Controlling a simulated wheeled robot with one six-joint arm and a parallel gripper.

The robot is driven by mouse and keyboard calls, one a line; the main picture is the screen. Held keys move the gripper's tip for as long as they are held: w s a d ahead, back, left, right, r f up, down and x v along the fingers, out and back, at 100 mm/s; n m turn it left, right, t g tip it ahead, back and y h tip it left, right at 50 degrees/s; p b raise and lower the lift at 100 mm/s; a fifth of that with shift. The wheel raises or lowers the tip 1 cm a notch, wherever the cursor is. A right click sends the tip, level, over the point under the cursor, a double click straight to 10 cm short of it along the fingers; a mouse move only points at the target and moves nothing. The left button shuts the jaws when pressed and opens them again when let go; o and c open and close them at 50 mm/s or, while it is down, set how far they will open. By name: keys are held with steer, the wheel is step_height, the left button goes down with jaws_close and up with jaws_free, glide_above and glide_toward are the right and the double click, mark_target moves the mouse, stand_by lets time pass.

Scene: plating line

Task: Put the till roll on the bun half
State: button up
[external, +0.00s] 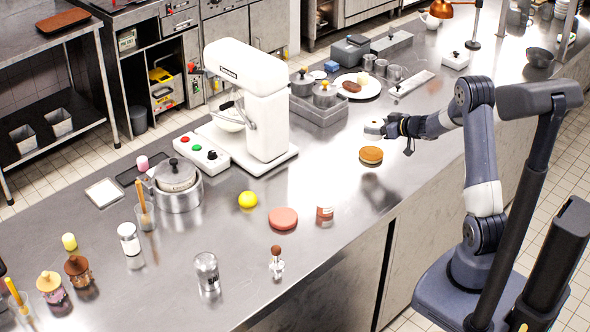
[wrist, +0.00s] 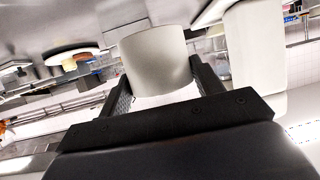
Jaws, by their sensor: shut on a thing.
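The till roll (external: 374,128) is a small white cylinder at the end of my gripper (external: 387,126) in the external view. In the wrist view the white roll (wrist: 155,62) sits between the two dark fingers of my gripper (wrist: 160,78), which are shut on it. The bun half (external: 371,155) is a round golden-brown disc near the counter's front edge. In the external view the roll shows just above the bun half in the picture, apart from it. How high the roll is over the counter is hard to tell. I cannot make out the bun half in the wrist view.
A white stand mixer (external: 262,95) stands left of the bun half. A white plate with food (external: 374,89) and a steel container (external: 320,112) with lidded pots lie behind. A small jar (external: 325,212) and a pink disc (external: 283,219) are nearer. Counter around the bun half is clear.

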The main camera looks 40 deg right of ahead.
mark_target(378, 139)
steer(key=shift+f, duration=2.8)
steer(key=shift+f+b, duration=0.2)
steer(key=shift+b, duration=0.15)
steer(key=o, duration=1)
steer(key=shift+r, duration=0.15)
steer(key=shift+s+r, duration=0.15)
steer(key=shift+s, duration=0.05)
steer(key=v, duration=1.1)
steer(key=shift+s, duration=0.3)
steer(key=shift+o, duration=0.5)
